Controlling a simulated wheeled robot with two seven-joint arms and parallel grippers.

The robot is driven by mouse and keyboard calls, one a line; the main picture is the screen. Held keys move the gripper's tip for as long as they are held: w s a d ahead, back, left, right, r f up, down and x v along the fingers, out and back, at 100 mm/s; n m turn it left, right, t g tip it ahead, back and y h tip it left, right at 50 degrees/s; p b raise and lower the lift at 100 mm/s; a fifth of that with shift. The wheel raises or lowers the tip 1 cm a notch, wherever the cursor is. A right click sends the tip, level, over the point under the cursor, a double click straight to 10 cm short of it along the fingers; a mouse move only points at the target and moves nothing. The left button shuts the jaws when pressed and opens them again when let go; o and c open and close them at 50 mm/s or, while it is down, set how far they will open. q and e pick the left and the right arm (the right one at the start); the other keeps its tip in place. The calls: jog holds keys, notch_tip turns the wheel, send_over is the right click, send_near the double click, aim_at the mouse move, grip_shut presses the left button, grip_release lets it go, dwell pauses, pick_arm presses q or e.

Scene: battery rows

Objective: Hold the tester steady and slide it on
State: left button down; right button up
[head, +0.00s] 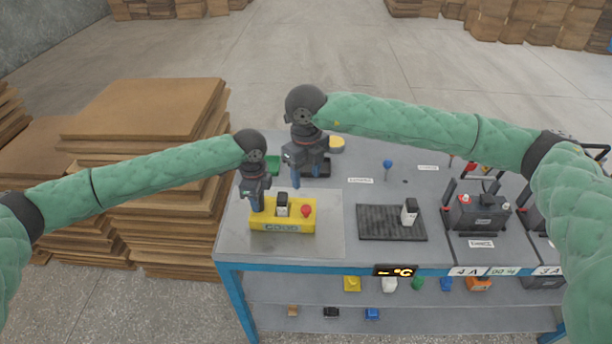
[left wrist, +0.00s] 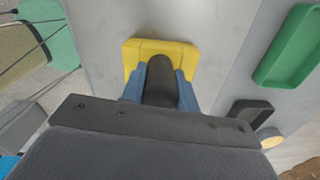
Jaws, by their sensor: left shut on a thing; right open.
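The yellow tester (head: 268,222) lies on a lighter mat (head: 332,234) at the table's left front. It carries a red button and a small black-and-white block (head: 282,206). My left gripper (head: 256,205) comes down from above and is shut on the tester's left end. In the left wrist view, the yellow tester (left wrist: 160,48) shows beyond the blue fingers (left wrist: 160,88), with a dark rounded part between them. My right gripper (head: 306,174) is open over the table, behind the tester and apart from it. What lies under it is partly hidden.
A black ribbed mat (head: 376,222) with a black-and-white device (head: 409,212) lies right of the tester. A battery (head: 479,212) stands further right. A green tray (head: 272,165) sits behind my left gripper. Card stacks (head: 150,110) flank the table's left.

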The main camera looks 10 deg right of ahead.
pick_arm(q)
jog(key=c, duration=1)
grip_release()
jog(key=shift+o, duration=0.2)
notch_tip(320, 180, up, 12)
